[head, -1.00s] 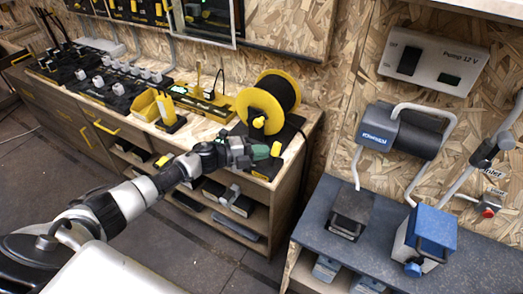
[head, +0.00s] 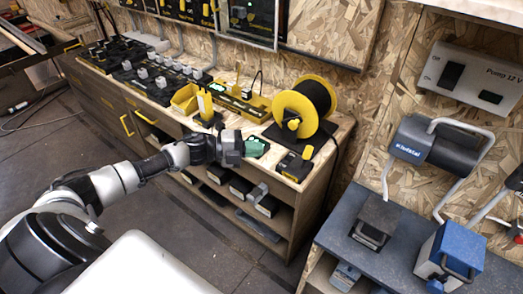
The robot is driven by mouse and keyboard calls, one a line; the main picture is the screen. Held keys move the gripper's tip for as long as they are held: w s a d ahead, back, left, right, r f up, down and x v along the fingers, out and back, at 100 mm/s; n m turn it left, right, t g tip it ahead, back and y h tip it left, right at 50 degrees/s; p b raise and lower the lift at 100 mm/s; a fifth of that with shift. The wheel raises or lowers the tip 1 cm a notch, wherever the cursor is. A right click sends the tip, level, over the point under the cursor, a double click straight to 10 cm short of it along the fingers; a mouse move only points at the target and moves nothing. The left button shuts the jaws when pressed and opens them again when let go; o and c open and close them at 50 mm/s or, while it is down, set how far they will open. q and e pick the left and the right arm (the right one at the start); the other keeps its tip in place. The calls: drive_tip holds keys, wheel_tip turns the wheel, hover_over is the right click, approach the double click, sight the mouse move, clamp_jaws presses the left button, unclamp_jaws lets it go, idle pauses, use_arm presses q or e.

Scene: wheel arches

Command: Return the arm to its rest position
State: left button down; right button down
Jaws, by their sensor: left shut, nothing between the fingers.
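My left arm comes in from the lower left in the head view, grey and black, stretched toward the workbench. My left gripper (head: 259,147) has green fingertips, which are shut with nothing between them. It appears in front of the bench's front edge, left of a black and yellow device (head: 297,166) and below the cable spool (head: 303,106). From this one view I cannot tell its exact height above the bench top. My right gripper is not in view.
The wooden workbench (head: 345,126) carries tools, a yellow bin (head: 186,98) and a charger-like yellow tray (head: 240,102). Open shelves lie under it. At right, a grey counter (head: 345,217) holds a blue box (head: 449,254). The floor (head: 110,262) at left is clear.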

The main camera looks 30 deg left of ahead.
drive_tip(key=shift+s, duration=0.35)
